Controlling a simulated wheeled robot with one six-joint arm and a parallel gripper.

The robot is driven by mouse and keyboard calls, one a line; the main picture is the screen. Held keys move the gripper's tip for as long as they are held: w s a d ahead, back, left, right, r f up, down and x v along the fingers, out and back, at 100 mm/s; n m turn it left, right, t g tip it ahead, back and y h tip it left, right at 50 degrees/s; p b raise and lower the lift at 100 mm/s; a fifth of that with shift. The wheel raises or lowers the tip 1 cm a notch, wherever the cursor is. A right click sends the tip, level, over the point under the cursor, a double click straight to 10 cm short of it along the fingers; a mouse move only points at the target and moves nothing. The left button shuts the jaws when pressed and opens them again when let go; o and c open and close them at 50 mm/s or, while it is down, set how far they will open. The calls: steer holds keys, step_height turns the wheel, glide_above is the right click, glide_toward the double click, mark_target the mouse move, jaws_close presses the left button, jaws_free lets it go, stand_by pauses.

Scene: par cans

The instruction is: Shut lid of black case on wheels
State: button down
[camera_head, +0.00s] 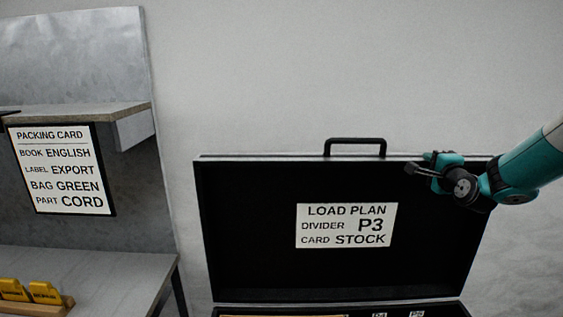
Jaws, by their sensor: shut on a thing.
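The black case's lid (250,225) stands open and near upright against the pale wall, its inner face toward me. A load plan card (346,226) on it reads divider P3, card STOCK. A black handle (355,141) sticks up from the lid's top edge. My gripper (422,165) is at the lid's top edge, right of the handle, and is shut on the lid's rim; its exact contact is hard to see. The wheels are out of view.
At left stands a grey bench (115,275) with a shelf (85,113) above it. A packing card (61,169) hangs below the shelf. Yellow blocks (30,291) sit in a wooden holder on the bench. The wall above the case is bare.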

steer(key=shift+t, duration=0.7)
steer(key=s+b, duration=0.4)
steer(key=b, duration=0.1)
steer(key=s+b, duration=0.2)
steer(key=shift+f, duration=0.25)
steer(key=shift+w, duration=0.1)
steer(key=shift+b, duration=0.35)
steer(key=s+f+t+b, duration=0.1)
steer(key=s+b, duration=0.5)
steer(key=b, duration=0.3)
steer(key=shift+s, duration=0.2)
